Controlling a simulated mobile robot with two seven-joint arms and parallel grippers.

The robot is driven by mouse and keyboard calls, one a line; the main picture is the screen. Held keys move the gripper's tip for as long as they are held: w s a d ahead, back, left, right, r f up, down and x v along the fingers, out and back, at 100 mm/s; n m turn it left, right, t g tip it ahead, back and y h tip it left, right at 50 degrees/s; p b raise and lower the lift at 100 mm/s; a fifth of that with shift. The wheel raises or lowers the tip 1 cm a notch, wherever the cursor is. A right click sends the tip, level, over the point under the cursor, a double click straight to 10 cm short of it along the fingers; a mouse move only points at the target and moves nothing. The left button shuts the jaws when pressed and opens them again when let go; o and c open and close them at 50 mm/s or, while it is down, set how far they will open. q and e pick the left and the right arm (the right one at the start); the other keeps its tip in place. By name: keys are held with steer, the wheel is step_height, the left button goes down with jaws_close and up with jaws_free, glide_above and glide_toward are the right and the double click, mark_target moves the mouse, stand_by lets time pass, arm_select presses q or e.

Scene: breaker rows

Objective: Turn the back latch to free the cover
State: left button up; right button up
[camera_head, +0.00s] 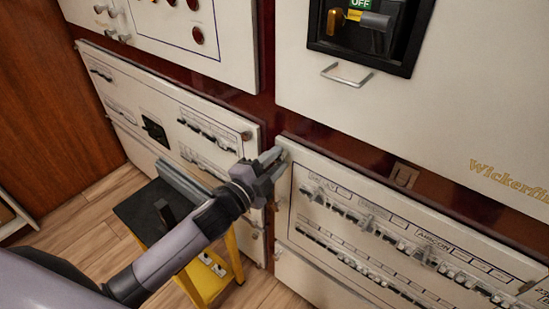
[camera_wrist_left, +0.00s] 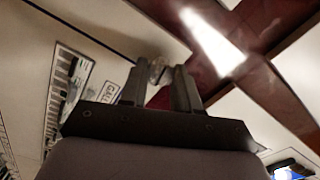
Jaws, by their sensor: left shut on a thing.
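The cream breaker cover (camera_head: 283,207) with rows of switches fills the lower right of the head view. My left gripper (camera_head: 274,157) reaches its upper left corner. In the left wrist view its two dark fingers (camera_wrist_left: 160,78) are shut on a small pale metal latch (camera_wrist_left: 157,66) at the cover's edge. The fingers hide most of the latch, so its exact angle cannot be told. Another small latch (camera_head: 527,287) shows at the cover's right edge. My right gripper is not in view.
A neighbouring breaker panel (camera_head: 150,90) stands to the left. Above is a panel with a black switch recess (camera_head: 365,35) and a metal handle (camera_head: 346,75). A yellow-legged stand with a dark top (camera_head: 137,212) is on the wooden floor under my left arm.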

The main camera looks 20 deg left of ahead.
arm_select(q)
steer(key=shift+m, duration=1.2)
steer(key=o, duration=1.1)
steer(key=shift+c, duration=0.2)
steer(key=shift+s, duration=0.1)
steer(key=v, duration=0.7)
steer(key=shift+p, duration=0.3)
